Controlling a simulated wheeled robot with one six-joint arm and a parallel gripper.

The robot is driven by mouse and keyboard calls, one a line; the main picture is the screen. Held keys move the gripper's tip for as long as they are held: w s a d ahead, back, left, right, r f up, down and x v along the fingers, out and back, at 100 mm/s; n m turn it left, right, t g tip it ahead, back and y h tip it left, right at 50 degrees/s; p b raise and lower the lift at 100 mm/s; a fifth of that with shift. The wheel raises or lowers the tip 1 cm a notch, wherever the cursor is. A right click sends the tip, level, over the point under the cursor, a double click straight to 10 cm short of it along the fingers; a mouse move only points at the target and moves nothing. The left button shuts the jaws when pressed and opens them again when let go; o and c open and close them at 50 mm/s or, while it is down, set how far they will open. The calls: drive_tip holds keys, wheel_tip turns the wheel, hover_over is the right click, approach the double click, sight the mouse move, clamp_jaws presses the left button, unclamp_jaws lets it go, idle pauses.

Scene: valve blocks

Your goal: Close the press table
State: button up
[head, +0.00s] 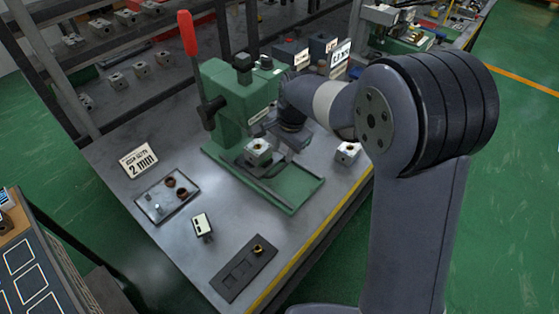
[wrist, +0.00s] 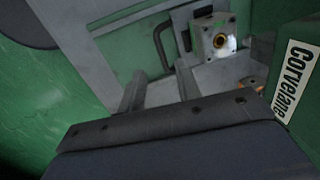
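The green press (head: 235,95) stands on the workbench, its red-handled lever (head: 187,35) raised. A metal valve block (head: 258,152) with a brass ring sits low at the press; it also shows in the wrist view (wrist: 216,40). The press table is partly hidden by my gripper and the block. A dark bent handle (wrist: 160,42) shows beside the block in the wrist view. My gripper (wrist: 160,76) is open, its two fingers apart with the handle just beyond the gap. Contact cannot be told. In the head view, my gripper (head: 290,140) is right of the block.
Another valve block (head: 347,152) lies right of the press. A tray with small parts (head: 167,198), a small white-faced device (head: 202,225), a dark fixture plate (head: 243,270) and a "2 mm" sign (head: 139,161) are on the bench. Bare bench top separates them.

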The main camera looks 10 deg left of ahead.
sight(278, 170)
drive_tip(key=f, duration=0.2)
drive_tip(key=a+f, duration=0.1)
drive_tip(key=f, duration=0.2)
drive_tip(key=w+f, duration=0.1)
drive_tip(key=f, duration=0.2)
drive_tip(key=shift+a+f+p, duration=0.15)
drive_tip(key=shift+p, duration=0.2)
drive_tip(key=shift+c, duration=0.4)
clamp_jaws()
